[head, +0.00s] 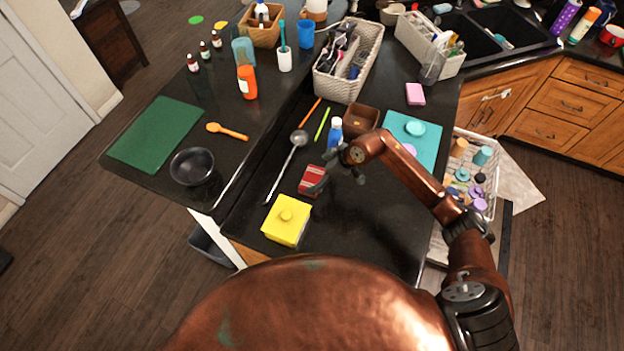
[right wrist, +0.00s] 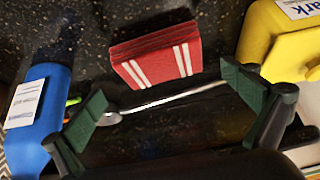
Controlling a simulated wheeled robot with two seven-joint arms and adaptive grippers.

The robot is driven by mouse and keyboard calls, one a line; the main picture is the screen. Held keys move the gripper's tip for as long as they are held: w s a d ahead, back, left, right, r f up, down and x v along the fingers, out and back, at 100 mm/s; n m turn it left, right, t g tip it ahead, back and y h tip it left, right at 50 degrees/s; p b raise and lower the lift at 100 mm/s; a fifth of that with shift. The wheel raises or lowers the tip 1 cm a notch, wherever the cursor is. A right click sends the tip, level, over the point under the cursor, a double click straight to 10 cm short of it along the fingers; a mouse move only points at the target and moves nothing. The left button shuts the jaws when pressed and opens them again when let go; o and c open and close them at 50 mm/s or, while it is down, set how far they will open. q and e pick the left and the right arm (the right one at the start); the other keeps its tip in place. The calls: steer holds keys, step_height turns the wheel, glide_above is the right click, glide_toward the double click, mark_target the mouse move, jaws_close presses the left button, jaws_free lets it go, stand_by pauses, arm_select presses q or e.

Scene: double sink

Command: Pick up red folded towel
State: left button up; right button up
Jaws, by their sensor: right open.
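The red folded towel (head: 312,181) lies on the black counter between the yellow box and the blue bottle. It has white stripes and shows at the top middle of the right wrist view (right wrist: 157,55). My right gripper (head: 338,181) is open and empty, just right of the towel in the head view. In the right wrist view its two green-padded fingers (right wrist: 167,98) are spread wide, with the towel beyond them and apart from them. My left gripper is not in view.
The yellow lidded box (head: 286,222) stands nearest me, below the towel. The blue bottle (head: 335,133) stands behind it. A ladle (head: 284,168) lies to the left. A brown box (head: 360,120) and teal mat (head: 424,139) are farther back. Bare counter lies right of the yellow box.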

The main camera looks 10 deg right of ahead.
mark_target(312, 178)
steer(key=x, duration=0.3)
steer(key=shift+s+f, duration=0.15)
steer(key=shift+f, duration=0.2)
steer(key=shift+a+f, duration=0.1)
steer(key=shift+f, duration=0.05)
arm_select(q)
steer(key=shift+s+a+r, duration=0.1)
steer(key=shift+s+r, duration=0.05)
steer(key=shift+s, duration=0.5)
arm_select(e)
steer(key=shift+c, duration=0.4)
steer(key=c, duration=1.1)
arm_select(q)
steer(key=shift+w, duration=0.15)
arm_select(e)
steer(key=shift+o, duration=0.2)
